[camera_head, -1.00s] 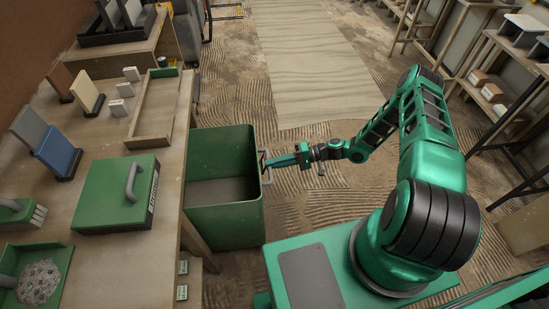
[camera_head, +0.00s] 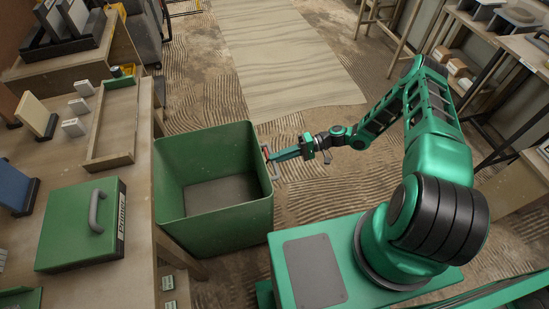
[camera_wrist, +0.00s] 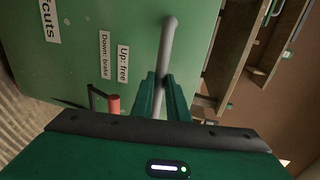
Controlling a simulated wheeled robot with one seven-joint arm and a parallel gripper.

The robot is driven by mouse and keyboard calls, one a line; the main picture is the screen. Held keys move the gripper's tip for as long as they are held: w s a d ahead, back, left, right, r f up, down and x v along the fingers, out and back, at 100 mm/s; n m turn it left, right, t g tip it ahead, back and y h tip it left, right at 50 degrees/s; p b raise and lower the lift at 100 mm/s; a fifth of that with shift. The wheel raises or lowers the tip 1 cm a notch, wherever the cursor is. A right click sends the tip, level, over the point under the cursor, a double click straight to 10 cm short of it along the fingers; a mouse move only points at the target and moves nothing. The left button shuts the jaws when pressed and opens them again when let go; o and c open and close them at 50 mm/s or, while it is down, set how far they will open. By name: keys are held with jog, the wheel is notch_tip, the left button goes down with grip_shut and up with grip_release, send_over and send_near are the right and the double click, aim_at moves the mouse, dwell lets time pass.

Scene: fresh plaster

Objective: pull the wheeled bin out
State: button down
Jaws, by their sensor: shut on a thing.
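The green open-topped wheeled bin (camera_head: 225,222) stands on the floor at the right edge of the workbench, and its inside looks empty. My gripper (camera_head: 270,156) is at the bin's right side. In the wrist view my gripper (camera_wrist: 160,98) is shut on the bin's grey bar handle (camera_wrist: 168,40), which runs between the fingers. A lever with a red end (camera_wrist: 113,105) sits left of the fingers, beside labels (camera_wrist: 122,64) reading "Up: free" and "Down: brake"; I cannot tell its position. The bin's wheels are hidden.
The workbench (camera_head: 140,215) on the left holds a green box (camera_head: 75,230) and a wooden tray (camera_head: 112,135), and its edge is close to the bin. A pale sheet (camera_head: 280,60) lies on the ridged floor behind. Shelving (camera_head: 500,80) stands at the right.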

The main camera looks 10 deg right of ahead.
jog(key=shift+w+d+f, duration=0.2)
jog(key=shift+d+f, duration=0.05)
jog(key=shift+d, duration=0.2)
jog(key=c, duration=1.7)
grip_release()
jog(key=shift+s, duration=0.1)
jog(key=shift+a+r, duration=0.1)
jog(key=shift+a, duration=0.05)
jog(key=v, duration=1.1)
